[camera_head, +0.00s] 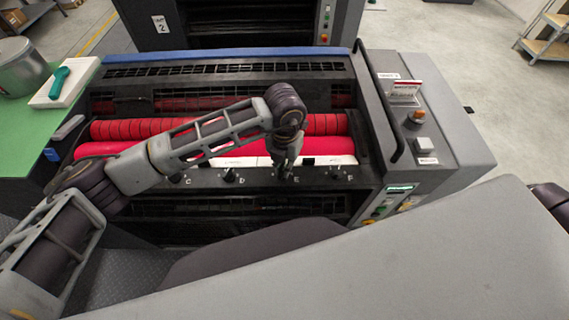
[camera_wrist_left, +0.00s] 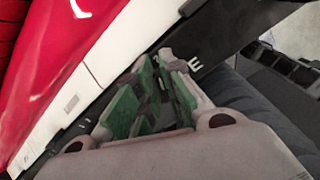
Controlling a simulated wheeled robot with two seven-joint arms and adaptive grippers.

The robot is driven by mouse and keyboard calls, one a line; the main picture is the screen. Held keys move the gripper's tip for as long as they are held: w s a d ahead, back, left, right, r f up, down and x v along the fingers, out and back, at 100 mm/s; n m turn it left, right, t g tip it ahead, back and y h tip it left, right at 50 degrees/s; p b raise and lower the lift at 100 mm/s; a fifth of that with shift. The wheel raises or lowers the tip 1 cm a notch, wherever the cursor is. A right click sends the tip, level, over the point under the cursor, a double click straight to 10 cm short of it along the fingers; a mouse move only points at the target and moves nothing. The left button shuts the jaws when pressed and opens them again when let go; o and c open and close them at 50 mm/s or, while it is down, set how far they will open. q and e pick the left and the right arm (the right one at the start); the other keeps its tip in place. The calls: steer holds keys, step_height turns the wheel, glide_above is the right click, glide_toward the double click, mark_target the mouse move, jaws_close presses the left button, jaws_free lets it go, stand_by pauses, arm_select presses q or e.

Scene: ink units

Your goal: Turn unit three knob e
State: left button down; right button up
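Knob E, marked by the letter E (camera_head: 296,181), sits on the black front rail of the ink unit, below the red rollers. My left gripper (camera_head: 286,166) points down at it from above and hides most of it. In the left wrist view, the green-padded fingers of my left gripper (camera_wrist_left: 157,95) stand on both sides of a dark grey piece beside the letter E (camera_wrist_left: 193,62). A narrow space shows between the pads; I cannot tell whether they press on the knob. My right gripper is not in view.
Knob D (camera_head: 230,175) and knob F (camera_head: 335,172) stand on the same rail on either side. The red rollers (camera_head: 120,129) lie just behind. A side console (camera_head: 440,125) with an orange button (camera_head: 417,116) rises at the right. A green table (camera_head: 30,130) is at the left.

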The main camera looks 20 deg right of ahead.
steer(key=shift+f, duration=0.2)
